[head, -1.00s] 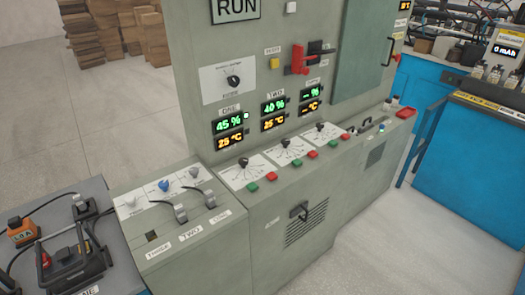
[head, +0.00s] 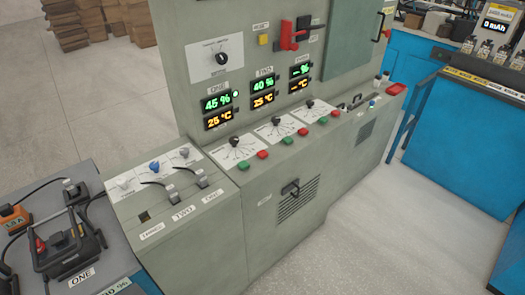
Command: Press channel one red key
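The channel one display (head: 217,104) reads 45 % in green, with 25 °C in orange below it, under a label ONE. A white round lamp or button sits at its right edge. Below it, on the sloped ledge of the grey-green cabinet, is the channel one dial with a black knob (head: 234,141). At the dial's front edge are a green key (head: 243,166) and, to its right, a red key (head: 262,154). Nothing covers the red key. Neither of my grippers is in view.
Similar dials and green and red key pairs for channel two (head: 303,131) and another channel (head: 336,113) continue to the right. A lower console with levers (head: 185,178) juts out at left. A blue bench (head: 460,140) stands at right. The floor in front is clear.

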